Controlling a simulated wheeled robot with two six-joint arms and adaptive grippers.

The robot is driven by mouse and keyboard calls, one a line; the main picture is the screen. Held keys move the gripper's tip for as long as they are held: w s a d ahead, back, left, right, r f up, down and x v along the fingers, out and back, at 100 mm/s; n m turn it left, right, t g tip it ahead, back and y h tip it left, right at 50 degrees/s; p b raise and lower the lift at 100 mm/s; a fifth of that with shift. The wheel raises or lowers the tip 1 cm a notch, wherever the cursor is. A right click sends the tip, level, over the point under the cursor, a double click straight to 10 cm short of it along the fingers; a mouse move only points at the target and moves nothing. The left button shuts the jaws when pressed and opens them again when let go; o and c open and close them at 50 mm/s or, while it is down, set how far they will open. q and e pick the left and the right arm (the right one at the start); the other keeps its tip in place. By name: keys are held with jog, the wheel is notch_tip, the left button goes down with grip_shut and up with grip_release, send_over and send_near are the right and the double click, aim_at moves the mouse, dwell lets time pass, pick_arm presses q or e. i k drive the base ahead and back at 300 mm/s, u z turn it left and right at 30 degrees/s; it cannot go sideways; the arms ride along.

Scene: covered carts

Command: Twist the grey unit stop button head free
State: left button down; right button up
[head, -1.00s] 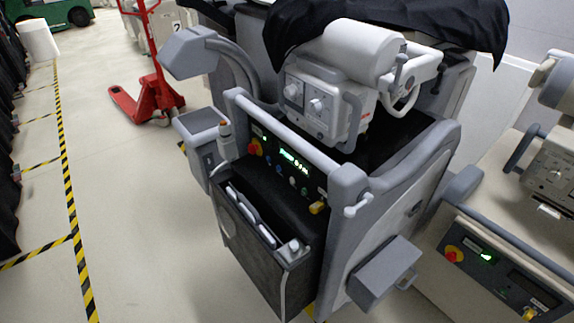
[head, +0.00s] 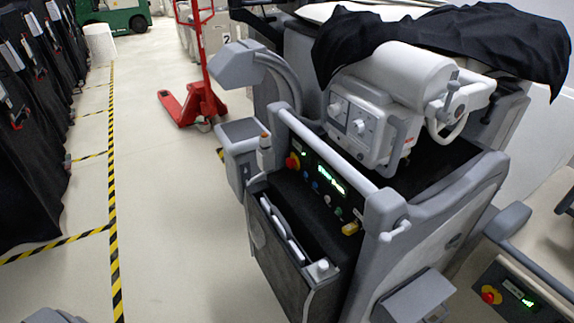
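The grey unit (head: 466,196) stands right of centre in the head view, with a black control panel under its light grey push bar (head: 325,150). Neither of my grippers shows in the view.
A beige unit at the lower right has its own red and yellow stop button (head: 490,294). A grey box (head: 240,140) sticks out left of the grey unit. A red pallet jack (head: 195,100) stands behind. Open floor (head: 180,240) lies left, with yellow-black tape (head: 113,210).

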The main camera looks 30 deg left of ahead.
aim_at(291, 163)
jog(key=u, duration=0.45)
jog(key=k, duration=0.55)
jog(key=u, duration=0.9)
jog(key=i, duration=0.5)
jog(key=z, duration=0.6)
jog(key=i, duration=0.85)
jog(key=z, duration=0.9)
